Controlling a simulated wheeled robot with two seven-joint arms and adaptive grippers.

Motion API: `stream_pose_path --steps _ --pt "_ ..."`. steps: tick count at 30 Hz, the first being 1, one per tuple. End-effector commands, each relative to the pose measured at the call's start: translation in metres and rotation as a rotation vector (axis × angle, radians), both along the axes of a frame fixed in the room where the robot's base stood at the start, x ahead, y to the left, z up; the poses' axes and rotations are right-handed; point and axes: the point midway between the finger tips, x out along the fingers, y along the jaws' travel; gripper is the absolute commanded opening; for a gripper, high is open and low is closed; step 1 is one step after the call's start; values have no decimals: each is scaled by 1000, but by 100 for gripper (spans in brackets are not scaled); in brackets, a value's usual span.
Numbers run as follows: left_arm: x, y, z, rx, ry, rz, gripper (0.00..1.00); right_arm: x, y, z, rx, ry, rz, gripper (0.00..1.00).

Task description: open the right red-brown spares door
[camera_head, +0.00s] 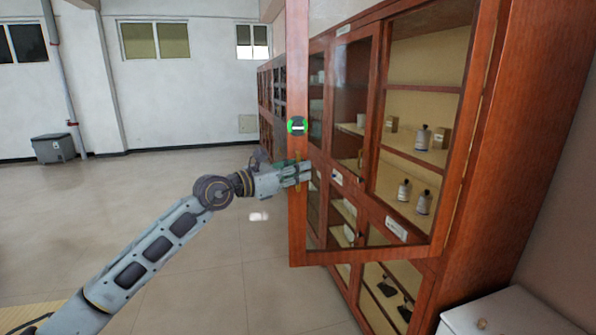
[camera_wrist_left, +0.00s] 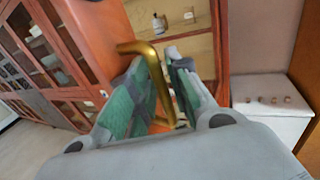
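The red-brown spares door (camera_head: 299,225) is a tall wood-framed glass door, swung open out from the cabinet. Its hinge side is at the right and its free edge at the left. Its brass handle (camera_head: 297,181) is on the free-edge stile, below a round green and white sign. My left gripper (camera_head: 302,173) is at this handle. In the left wrist view, the green-padded fingers of my left gripper (camera_wrist_left: 166,85) are closed around the bent brass handle (camera_wrist_left: 160,75). Part of the handle is hidden between the fingers. My right gripper is not in view.
The red-brown cabinet (camera_head: 520,150) has shelves with bottles (camera_head: 423,138) and small boxes behind the door. A white low cabinet (camera_head: 510,312) stands at the lower right. A grey bin (camera_head: 54,148) is by the far wall. The floor (camera_head: 150,190) at the left is clear.

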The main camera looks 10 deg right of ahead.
Motion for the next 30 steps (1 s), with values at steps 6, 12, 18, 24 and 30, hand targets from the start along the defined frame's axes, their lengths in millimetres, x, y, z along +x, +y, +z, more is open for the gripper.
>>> stream_pose_path --steps 6,12,18,24,30 --pt "-1 1 -1 0 2 -1 19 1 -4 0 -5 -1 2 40" --pt "-4 8 -1 -1 3 0 19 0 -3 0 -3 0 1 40" --pt "-12 22 -1 1 3 1 19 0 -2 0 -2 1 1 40" --pt "-22 40 -2 1 3 0 19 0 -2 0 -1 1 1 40" --pt "-32 59 -2 1 3 1 19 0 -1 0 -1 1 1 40"
